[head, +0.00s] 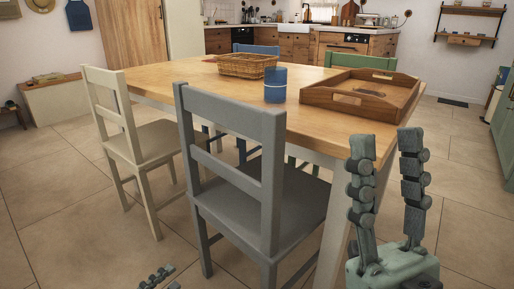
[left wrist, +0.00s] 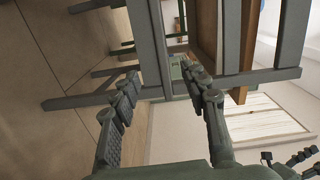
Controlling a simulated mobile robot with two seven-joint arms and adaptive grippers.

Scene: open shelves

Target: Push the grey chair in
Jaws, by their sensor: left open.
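The grey chair (head: 232,114) stands upright at the near side of the wooden table (head: 185,77), its back toward me. Its seat lies partly under the tabletop edge. Only the fingertips of my left gripper (head: 158,279) show at the bottom edge of the head view, low and left of the chair. In the left wrist view my left gripper (left wrist: 163,70) is open, and the grey chair's frame (left wrist: 232,40) appears sideways in front of it. Contact cannot be told. My right gripper (head: 388,150) is open and empty, right of the chair.
A cream chair (head: 150,138) stands left of the grey one. A blue chair (head: 256,49) and a green chair (head: 360,62) are at the far side. A wicker basket (head: 246,66), blue cup (head: 275,88) and wooden tray (head: 363,98) are on the table. Floor is clear at left.

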